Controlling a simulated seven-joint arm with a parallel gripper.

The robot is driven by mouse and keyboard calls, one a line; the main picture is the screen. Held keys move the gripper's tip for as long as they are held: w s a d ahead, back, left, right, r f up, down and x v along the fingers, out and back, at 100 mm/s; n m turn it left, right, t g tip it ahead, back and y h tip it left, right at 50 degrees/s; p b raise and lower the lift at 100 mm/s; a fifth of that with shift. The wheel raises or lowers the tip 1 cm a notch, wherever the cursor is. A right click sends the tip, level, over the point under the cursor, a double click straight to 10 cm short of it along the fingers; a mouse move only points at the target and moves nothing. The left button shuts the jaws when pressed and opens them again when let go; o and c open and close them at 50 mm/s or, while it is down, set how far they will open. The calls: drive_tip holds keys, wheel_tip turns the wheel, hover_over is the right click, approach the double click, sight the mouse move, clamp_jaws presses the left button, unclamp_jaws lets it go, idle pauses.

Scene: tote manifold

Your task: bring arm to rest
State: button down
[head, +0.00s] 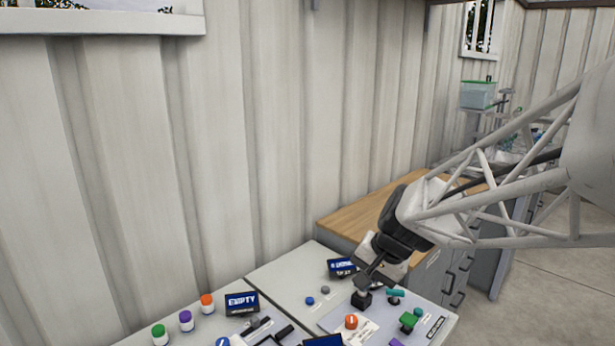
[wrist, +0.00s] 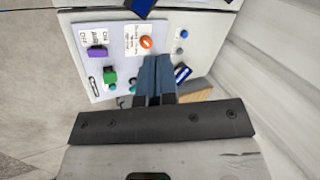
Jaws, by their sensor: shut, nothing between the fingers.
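My gripper (head: 362,297) is shut and empty at the end of my arm, pointing down over the right part of the white table in the head view. Its fingers (wrist: 154,80) lie side by side in the wrist view, in front of the white panel. The panel (wrist: 70,40) carries an orange knob (head: 351,321), a green knob (head: 408,320), a purple knob (wrist: 97,52) and a teal knob (head: 396,293). The gripper hides part of the panel's far edge. I cannot tell if the fingertips touch anything.
Jars with green, purple and orange lids (head: 206,302) stand on the left of the table, next to a blue EMPTY sign (head: 242,303). Another blue sign (head: 341,267) is behind my gripper. A wood-topped cabinet (head: 345,219) stands behind. A corrugated wall (head: 240,130) closes the back.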

drive_tip(key=s+d+r+n+h, duration=0.1)
drive_tip(key=s+d+n+h, duration=0.1)
drive_tip(key=s, duration=0.8)
drive_tip(key=s+d+n+h, duration=0.2)
drive_tip(key=s+d, duration=0.3)
drive_tip(key=s, duration=0.6)
drive_tip(key=shift+r+n+h, duration=0.3)
drive_tip(key=shift+r+n, duration=0.1)
